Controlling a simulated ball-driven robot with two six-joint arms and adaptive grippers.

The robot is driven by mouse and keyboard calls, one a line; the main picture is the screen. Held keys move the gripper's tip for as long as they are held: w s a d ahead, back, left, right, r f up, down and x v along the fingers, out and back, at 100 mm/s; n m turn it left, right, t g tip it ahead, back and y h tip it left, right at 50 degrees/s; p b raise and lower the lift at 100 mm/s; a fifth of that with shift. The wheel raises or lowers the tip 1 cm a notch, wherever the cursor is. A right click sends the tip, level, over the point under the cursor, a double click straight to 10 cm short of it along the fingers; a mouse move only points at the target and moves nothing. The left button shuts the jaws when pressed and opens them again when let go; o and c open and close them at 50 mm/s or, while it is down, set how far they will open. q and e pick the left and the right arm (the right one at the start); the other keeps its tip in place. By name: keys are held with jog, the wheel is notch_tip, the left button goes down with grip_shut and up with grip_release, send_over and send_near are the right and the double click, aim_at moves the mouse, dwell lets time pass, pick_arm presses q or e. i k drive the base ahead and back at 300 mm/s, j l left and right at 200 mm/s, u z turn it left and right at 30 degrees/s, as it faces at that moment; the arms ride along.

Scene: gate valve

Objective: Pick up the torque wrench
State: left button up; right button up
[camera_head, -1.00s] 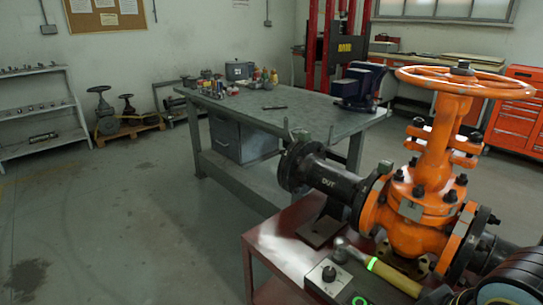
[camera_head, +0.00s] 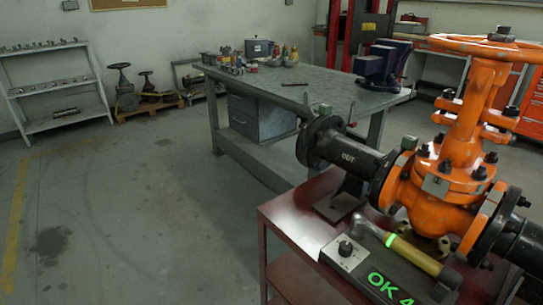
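A green ring sits near the handle's head end. A thin dark tool (camera_head: 296,84) lies on the grey workbench, too small to identify. Neither gripper is in view.
The orange gate valve (camera_head: 455,170) with its black flanged pipe (camera_head: 345,155) stands on the red table beside the yellow-handled tool. The grey workbench (camera_head: 330,100) stands behind, with a vise (camera_head: 383,65). The floor at left is clear, with a dark stain (camera_head: 52,243).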

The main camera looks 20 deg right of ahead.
aim_at(361, 222)
jog(key=k+l+z, duration=0.1)
jog(key=z, duration=1.15)
